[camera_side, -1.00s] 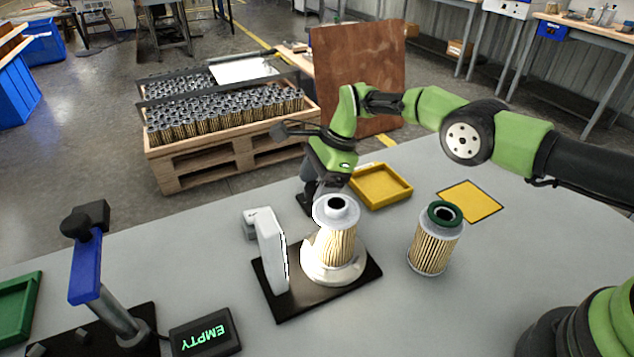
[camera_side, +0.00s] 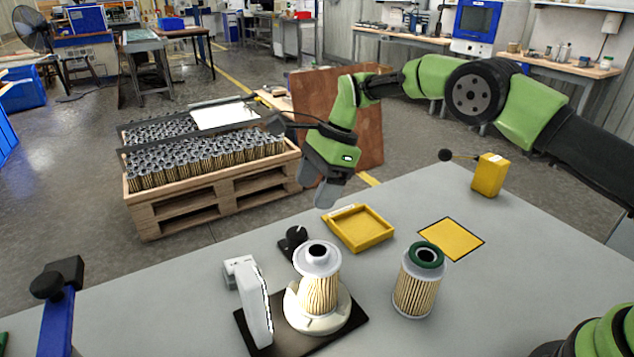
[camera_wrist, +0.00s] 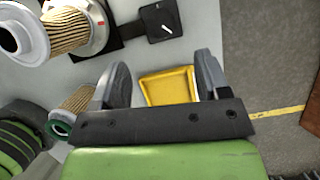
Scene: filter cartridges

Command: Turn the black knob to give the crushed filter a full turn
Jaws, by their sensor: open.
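The black knob (camera_side: 295,238) sits on a small dark plate behind the turntable. In the wrist view the knob (camera_wrist: 160,20) shows a white pointer line. A pleated filter (camera_side: 319,290) with a pale cap stands upright on the round white turntable (camera_side: 290,310); I cannot tell clearly whether it is crushed. It also shows in the wrist view (camera_wrist: 68,30). A second pleated filter (camera_side: 415,290) with a green top ring stands on the table to the right. My gripper (camera_side: 322,190) is open and empty, above and behind the knob, apart from it. Both fingers show in the wrist view (camera_wrist: 162,72).
A white upright panel (camera_side: 256,305) stands left of the turntable. A yellow tray (camera_side: 358,246) lies right of the knob. A yellow square (camera_side: 452,238) and a yellow box (camera_side: 490,175) are farther right. A blue stand (camera_side: 58,310) is at left. Bare table lies between them.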

